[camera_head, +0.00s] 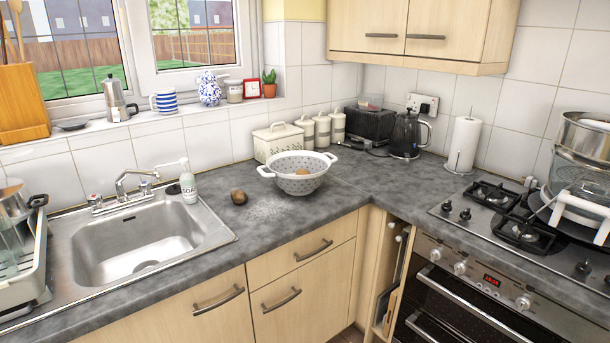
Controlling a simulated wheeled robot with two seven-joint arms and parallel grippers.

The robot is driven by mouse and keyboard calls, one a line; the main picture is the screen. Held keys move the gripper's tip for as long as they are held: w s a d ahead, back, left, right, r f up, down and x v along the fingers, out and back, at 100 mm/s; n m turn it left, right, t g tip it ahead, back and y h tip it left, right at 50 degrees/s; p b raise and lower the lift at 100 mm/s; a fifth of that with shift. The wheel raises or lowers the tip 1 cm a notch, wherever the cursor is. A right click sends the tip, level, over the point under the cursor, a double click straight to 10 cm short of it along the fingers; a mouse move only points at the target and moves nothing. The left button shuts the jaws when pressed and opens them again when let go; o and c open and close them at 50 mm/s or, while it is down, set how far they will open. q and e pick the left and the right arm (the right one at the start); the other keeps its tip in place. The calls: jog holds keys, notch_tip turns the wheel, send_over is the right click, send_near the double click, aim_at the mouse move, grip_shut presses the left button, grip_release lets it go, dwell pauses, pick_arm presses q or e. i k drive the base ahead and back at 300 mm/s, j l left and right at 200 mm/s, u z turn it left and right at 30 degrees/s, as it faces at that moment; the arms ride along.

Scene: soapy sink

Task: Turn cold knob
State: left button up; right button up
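The chrome tap (128,184) stands on the back rim of the steel sink (135,245) at the left. It has a left knob (95,200) and a right knob (146,187), one on each side of its spout. The knobs are too small to tell by their markings which is the cold one. No water stream is visible, and the basin looks empty. Neither of my grippers is in view.
A white soap bottle (188,184) stands just right of the tap, close to the right knob. A dish rack (28,270) stands on the left. A brown round item (239,197) and a white colander (298,180) sit on the grey counter (285,225). The space above the basin is clear.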

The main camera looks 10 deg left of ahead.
aim_at(145, 186)
jog(key=u, duration=1.55)
